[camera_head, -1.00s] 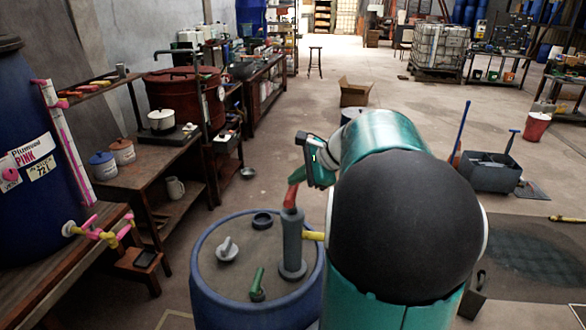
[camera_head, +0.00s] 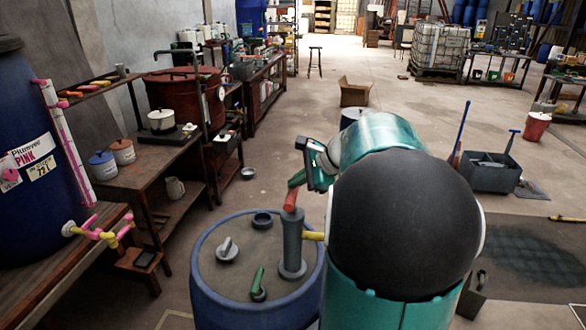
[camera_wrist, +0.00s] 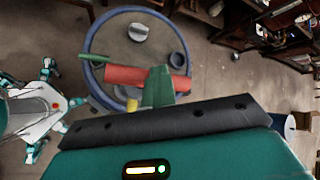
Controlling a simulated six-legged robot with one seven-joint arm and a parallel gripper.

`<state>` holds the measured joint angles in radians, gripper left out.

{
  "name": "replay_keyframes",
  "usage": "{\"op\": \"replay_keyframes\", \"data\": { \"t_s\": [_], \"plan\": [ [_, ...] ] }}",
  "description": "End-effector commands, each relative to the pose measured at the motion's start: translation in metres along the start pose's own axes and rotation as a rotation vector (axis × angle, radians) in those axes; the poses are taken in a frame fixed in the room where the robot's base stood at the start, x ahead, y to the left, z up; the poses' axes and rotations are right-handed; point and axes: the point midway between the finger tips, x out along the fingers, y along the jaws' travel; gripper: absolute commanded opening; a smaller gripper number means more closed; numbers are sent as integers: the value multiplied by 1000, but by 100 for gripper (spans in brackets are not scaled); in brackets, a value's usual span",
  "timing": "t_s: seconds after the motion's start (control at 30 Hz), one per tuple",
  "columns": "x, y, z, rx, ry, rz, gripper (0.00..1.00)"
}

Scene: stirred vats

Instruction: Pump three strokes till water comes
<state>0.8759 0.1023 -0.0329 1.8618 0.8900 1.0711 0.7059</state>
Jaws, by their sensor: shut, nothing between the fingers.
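The pump is an upright grey cylinder (camera_head: 291,245) on top of a blue barrel (camera_head: 215,297), with a short yellow spout (camera_head: 313,236) on its right side. Its red handle (camera_head: 291,199) is at the top of the cylinder, and it also shows as a red bar in the wrist view (camera_wrist: 122,76). My gripper (camera_head: 296,180) is shut with nothing in it. Its green fingers are at the red handle and overlap it in the wrist view (camera_wrist: 158,88); I cannot tell whether they touch. The spout's end is hidden behind my arm.
A grey knob (camera_head: 228,250), a dark ring (camera_head: 262,220) and a green lever (camera_head: 258,282) are on the barrel lid. A wooden bench (camera_head: 150,170) with pots stands at left. A grey tool crate (camera_head: 490,172) stands at right. The floor beyond the barrel is mostly clear.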

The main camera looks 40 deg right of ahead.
Motion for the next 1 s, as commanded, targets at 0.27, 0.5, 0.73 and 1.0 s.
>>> {"op": "replay_keyframes", "data": {
  "t_s": [0.27,0.5,0.73,1.0],
  "plan": [
    [4,3,-2,3,0,4,0],
    [5,5,-4,2,0,5,0],
    [7,6,-5,2,0,5,0],
    [9,8,-7,2,0,5,0]
  ]
}}
